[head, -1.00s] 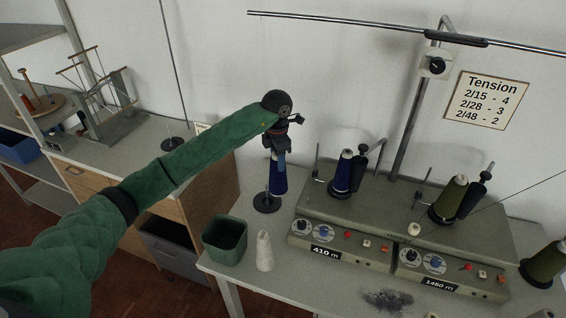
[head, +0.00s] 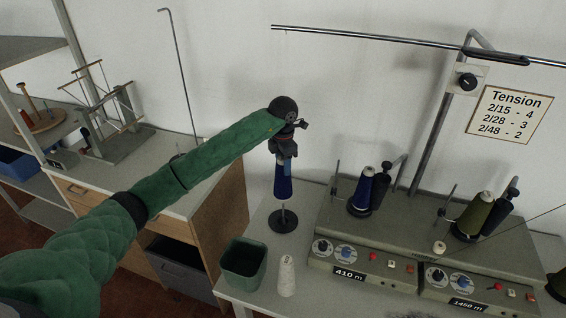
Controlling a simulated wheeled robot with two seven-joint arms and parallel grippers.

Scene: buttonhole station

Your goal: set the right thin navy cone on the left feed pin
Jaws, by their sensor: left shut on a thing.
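My left gripper (head: 284,153) is shut on a thin navy cone (head: 283,182), which hangs upright below it. Under the cone stands a pin with a round black base (head: 283,221) on the table, left of the winder. A short length of pin shows between the cone's lower end and the base, so the cone is clear of the base. The rest of the pin is hidden, and I cannot tell whether it is inside the cone or behind it. Another navy cone (head: 365,188) stands on the winder's left unit. My right gripper is out of view.
A dark green bin (head: 243,264) and a pale cone (head: 287,275) stand in front of the pin base. The grey winder (head: 400,235) fills the table to the right, with an olive cone (head: 476,212) on it. A metal rail (head: 400,43) runs above.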

